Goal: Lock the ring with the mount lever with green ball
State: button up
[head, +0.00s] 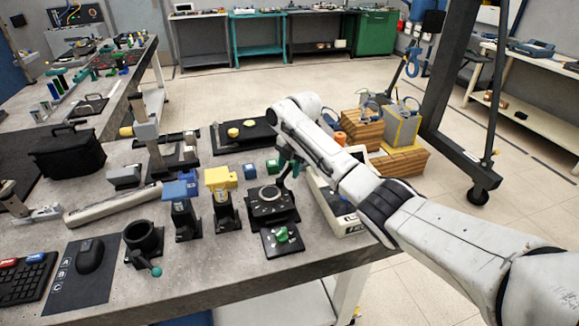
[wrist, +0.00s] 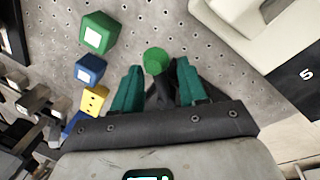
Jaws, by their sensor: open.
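In the wrist view, the lever's green ball (wrist: 155,61) sits on a dark stem, between and slightly beyond the teal fingertips. My gripper (head: 292,166) is above the back right of the mount and also shows in the wrist view (wrist: 158,72). It is open, with one finger on each side of the stem and gaps visible. The ring is out of the wrist view. In the head view, my gripper and arm hide the ball.
Green (wrist: 98,33) and blue (wrist: 89,69) cubes and a yellow block (wrist: 95,100) lie to the left. A black plate with a green knob (head: 282,235) is in front of the mount. A pale device (head: 345,222) stands close on the right.

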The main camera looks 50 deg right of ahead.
jog(key=shift+c, duration=0.2)
grip_shut()
dwell(0.4)
